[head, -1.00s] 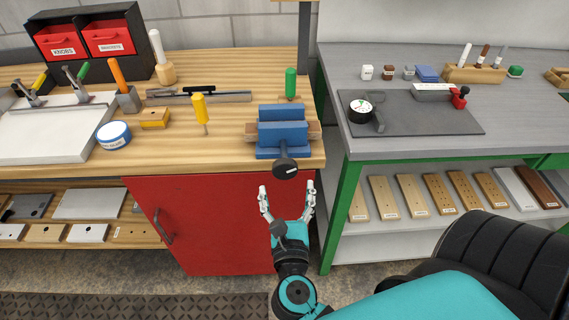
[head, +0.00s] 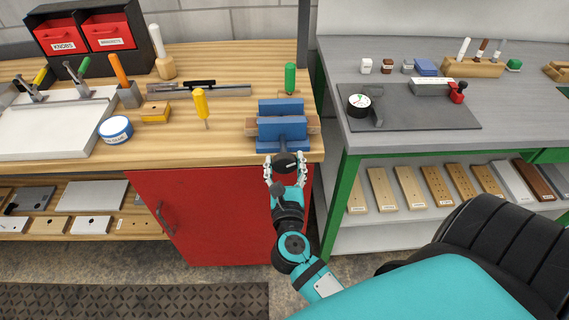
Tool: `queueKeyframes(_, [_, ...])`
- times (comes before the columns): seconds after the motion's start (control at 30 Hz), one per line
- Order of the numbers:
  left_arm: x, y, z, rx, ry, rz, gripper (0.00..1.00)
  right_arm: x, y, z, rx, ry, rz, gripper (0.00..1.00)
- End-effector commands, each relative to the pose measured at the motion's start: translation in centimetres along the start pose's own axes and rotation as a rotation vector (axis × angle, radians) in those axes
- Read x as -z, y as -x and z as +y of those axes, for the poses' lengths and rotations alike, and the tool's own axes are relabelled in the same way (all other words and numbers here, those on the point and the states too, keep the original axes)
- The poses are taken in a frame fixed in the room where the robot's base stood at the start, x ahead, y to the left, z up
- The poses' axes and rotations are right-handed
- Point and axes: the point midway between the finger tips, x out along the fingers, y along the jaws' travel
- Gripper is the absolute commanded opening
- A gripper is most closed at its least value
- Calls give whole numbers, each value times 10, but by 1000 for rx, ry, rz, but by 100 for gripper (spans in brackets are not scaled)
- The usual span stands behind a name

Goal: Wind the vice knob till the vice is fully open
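The blue vice (head: 282,128) sits at the front right corner of the wooden bench, with a light wooden piece (head: 315,125) between its jaws. Its round black knob (head: 285,162) faces me at the bench's front edge. My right gripper (head: 285,170) reaches up to the knob, with one finger on each side of it. The fingers are close to the knob; whether they touch it is too small to tell. My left gripper is not in view.
A green-handled tool (head: 290,78) stands behind the vice and a yellow screwdriver (head: 202,106) to its left. A red cabinet (head: 205,215) is below the bench. A grey table (head: 430,140) with a green frame stands to the right.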

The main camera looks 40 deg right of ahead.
Motion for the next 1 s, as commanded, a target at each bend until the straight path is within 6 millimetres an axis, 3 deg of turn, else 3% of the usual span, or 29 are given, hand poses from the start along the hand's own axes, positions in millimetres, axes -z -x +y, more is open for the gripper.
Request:
queueKeyframes(0.03, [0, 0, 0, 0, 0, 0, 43, 0, 0, 0, 0, 0, 0, 44])
queueKeyframes(0.2, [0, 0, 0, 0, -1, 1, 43, 0, 0, 0, 0, 0, 0, 23])
queueKeyframes(0.57, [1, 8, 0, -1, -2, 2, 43, -2, 0, 0, -1, 64, 1, 23])
queueKeyframes(1.0, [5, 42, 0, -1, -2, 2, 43, -5, 0, -1, -1, 415, 1, 23])
